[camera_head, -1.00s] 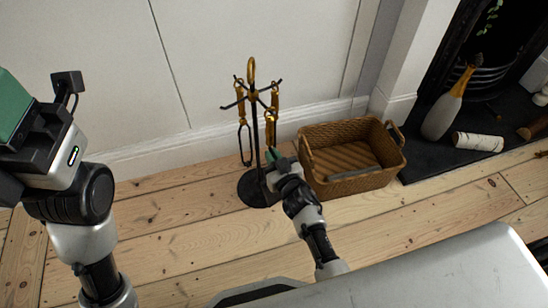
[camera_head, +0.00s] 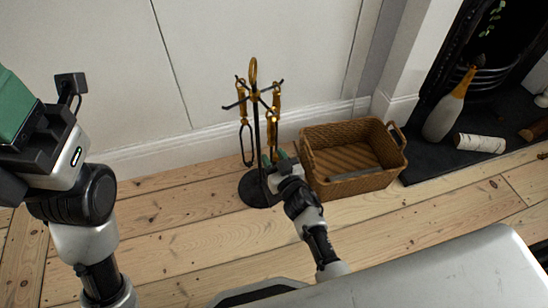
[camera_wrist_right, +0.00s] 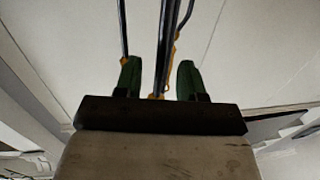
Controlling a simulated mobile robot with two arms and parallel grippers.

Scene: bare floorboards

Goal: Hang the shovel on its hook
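The dark tool stand (camera_head: 256,120), with a gold loop on top and several hook arms, stands upright on a round black base (camera_head: 258,189). A gold-handled tool (camera_head: 275,108) hangs on its right side; its lower end is hidden near my gripper, so I cannot tell for sure that it is the shovel. Tongs (camera_head: 245,140) hang on the left side. My right gripper (camera_head: 277,160) is low beside the pole, its green fingers apart. In the right wrist view, dark rods (camera_wrist_right: 168,35) show beyond the open fingers. My left gripper (camera_head: 18,112) is raised at the left edge, partly cut off.
A wicker basket (camera_head: 372,181) stands close to the right of the stand and my right gripper. The white wall (camera_head: 205,60) is just behind. A bottle (camera_head: 445,112) and a pale roll (camera_head: 480,144) are on the dark hearth. Floorboards in front are clear.

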